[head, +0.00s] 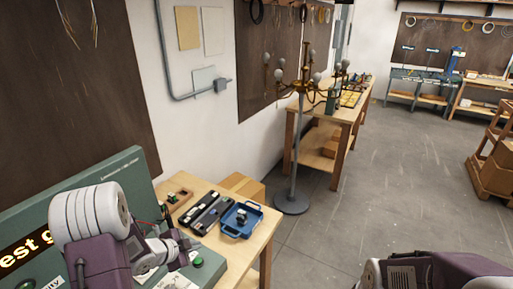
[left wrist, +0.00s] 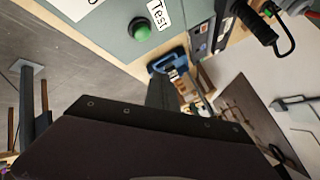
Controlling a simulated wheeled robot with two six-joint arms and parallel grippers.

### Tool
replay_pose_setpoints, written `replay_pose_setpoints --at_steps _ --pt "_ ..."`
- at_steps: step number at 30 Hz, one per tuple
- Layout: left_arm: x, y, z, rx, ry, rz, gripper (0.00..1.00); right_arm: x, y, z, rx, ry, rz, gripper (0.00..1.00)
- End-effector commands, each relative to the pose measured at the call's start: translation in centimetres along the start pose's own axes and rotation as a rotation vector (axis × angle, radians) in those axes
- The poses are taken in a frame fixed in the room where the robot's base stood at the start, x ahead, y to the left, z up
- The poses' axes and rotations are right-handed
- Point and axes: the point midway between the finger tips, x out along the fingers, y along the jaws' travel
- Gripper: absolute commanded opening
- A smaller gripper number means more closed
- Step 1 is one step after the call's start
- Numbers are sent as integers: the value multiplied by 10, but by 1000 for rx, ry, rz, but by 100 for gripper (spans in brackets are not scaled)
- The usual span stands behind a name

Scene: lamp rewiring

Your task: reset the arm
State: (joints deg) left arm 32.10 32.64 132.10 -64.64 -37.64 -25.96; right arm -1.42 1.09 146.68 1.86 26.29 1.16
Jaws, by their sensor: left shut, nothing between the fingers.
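My left arm comes in at the lower left of the head view, and its gripper (head: 186,246) is shut and empty. It hangs over the front of the teal test box (head: 115,180), near a green button (head: 197,262). In the left wrist view my left gripper (left wrist: 163,90) shows as a dark shape in the middle. The green button (left wrist: 140,30) is above it, beside a "Test" label. A purple part of my right arm shows at the lower right of the head view, but its gripper is out of view.
Beyond the box, the wooden bench (head: 256,237) carries a blue tray (head: 242,232), a black case (head: 189,214) with parts and a small wooden tray (head: 170,201). A lamp (head: 298,150) with several bulbs stands on the floor beside it. The grey floor (head: 410,160) at right is open.

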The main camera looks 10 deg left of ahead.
Motion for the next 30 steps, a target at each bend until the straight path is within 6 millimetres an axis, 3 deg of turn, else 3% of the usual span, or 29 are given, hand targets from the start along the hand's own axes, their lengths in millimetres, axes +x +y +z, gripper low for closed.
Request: replay_pose_setpoints --at_steps 2,5,7,11,15,19,22,30 --pt "8 0 -30 75 43 -1 0 9 0 1 0 0 0 55" --pt "10 3 -91 164 104 -32 0 23 0 2 0 0 0 55" --pt "5 9 -116 94 46 -65 0 33 1 4 0 0 0 55" --pt "-19 48 -101 -259 -171 -50 0 42 1 4 0 0 0 55" --pt "-57 120 -58 -734 -459 48 0 42 1 4 0 0 0 55" --pt "-80 168 -40 -994 -649 130 0 41 1 4 0 0 0 55" --pt "-90 183 -37 -1067 -718 154 0 40 1 4 0 0 0 55" --pt "-90 183 -36 -1079 -723 150 0 40 1 4 0 0 0 55"
